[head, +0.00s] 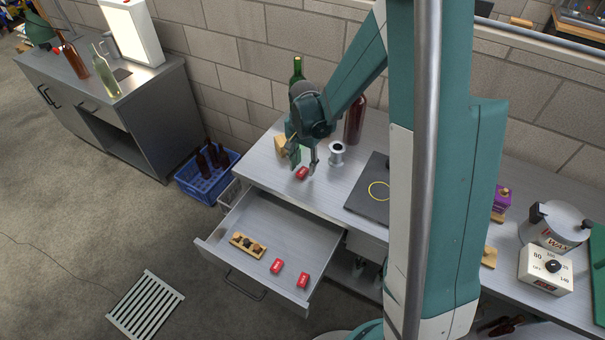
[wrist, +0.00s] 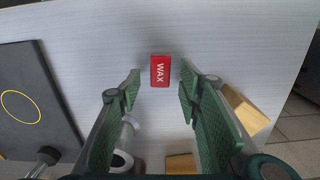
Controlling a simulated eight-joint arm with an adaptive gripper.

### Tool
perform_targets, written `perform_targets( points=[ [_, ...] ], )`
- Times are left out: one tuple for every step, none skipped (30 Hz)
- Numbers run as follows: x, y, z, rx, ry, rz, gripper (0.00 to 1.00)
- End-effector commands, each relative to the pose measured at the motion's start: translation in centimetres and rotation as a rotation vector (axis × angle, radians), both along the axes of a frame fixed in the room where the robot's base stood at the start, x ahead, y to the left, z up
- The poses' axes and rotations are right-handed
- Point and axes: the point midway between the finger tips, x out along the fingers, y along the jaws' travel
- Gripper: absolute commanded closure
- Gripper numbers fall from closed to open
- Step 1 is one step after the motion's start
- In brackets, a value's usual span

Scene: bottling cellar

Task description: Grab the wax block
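A small red wax block (head: 302,173) lies on the grey worktop near its front left edge. In the wrist view the block (wrist: 160,71) lies flat, with white "WAX" lettering facing up. My gripper (head: 304,168) hangs over the worktop at the block. In the wrist view my gripper (wrist: 159,78) is open, with one green-padded finger on each side and the block between and just beyond the fingertips. No contact shows. Two more red wax blocks, one on the left (head: 277,266) and one on the right (head: 302,280), lie in the open drawer.
The drawer (head: 325,236) stands open below the worktop and holds a wooden rack (head: 247,245). A metal spool (head: 337,154), bottles (head: 355,120) and wooden pieces (wrist: 245,110) stand close by. A dark plate (wrist: 38,100) lies to one side.

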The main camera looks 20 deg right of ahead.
Motion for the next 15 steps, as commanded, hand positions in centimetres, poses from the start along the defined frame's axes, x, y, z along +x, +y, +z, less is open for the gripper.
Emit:
perform_targets(
  points=[
    [0.1, 0.0, -0.6, 0.000, 0.000, 0.000, 0.65],
    [0.1, 0.0, -0.8, 0.000, 0.000, 0.000, 0.65],
    [0.0, 0.0, -1.1, 0.000, 0.000, 0.000, 0.65],
    [0.0, 0.0, -1.3, 0.000, 0.000, 0.000, 0.65],
    [0.0, 0.0, -1.4, 0.000, 0.000, 0.000, 0.65],
    [0.0, 0.0, -1.6, 0.000, 0.000, 0.000, 0.65],
    [0.0, 0.0, -1.7, 0.000, 0.000, 0.000, 0.65],
    [0.0, 0.0, -1.7, 0.000, 0.000, 0.000, 0.65],
    [0.0, 0.0, -1.8, 0.000, 0.000, 0.000, 0.65],
    [0.0, 0.0, -1.8, 0.000, 0.000, 0.000, 0.65],
    [0.0, 0.0, -1.8, 0.000, 0.000, 0.000, 0.65],
    [0.0, 0.0, -1.8, 0.000, 0.000, 0.000, 0.65],
    [0.0, 0.0, -1.8, 0.000, 0.000, 0.000, 0.65],
    [0.0, 0.0, -1.8, 0.000, 0.000, 0.000, 0.65],
    [0.0, 0.0, -1.8, 0.000, 0.000, 0.000, 0.65]
  ],
)
